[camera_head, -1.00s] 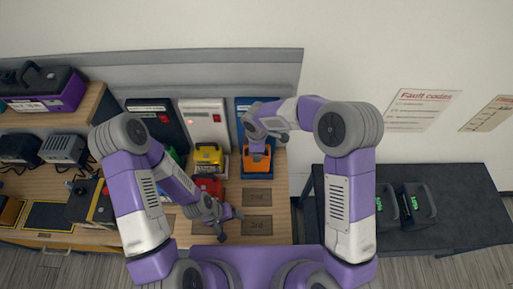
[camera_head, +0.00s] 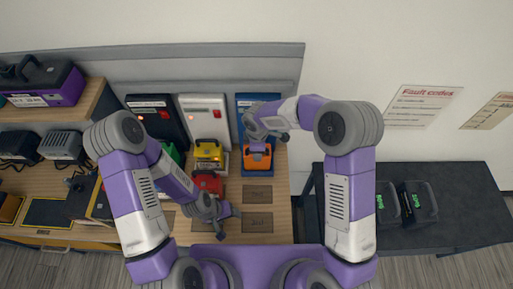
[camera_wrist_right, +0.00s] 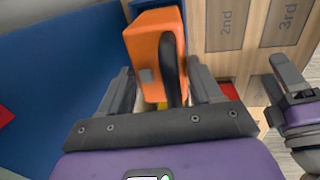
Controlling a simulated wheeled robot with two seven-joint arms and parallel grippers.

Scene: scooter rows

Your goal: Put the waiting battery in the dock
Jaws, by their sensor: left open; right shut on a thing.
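An orange battery (camera_head: 257,160) with a black handle is at the foot of the blue dock (camera_head: 245,110). My right gripper (camera_head: 262,138) is shut on its handle, and the right wrist view shows the handle (camera_wrist_right: 170,70) between the fingers. The blue dock panel (camera_wrist_right: 60,75) is beside the battery in that view. I cannot tell whether the battery is fully seated. My left gripper (camera_head: 224,222) is open and empty above the bench front, clear of the battery; it also shows in the right wrist view (camera_wrist_right: 290,85).
A yellow battery (camera_head: 208,152) stands at the white dock (camera_head: 203,115), with a red battery (camera_head: 207,182) in front. Marked spots "2nd" (camera_head: 257,192) and "3rd" (camera_head: 257,222) are bare. Dark batteries (camera_head: 420,202) lie on the dark table at right.

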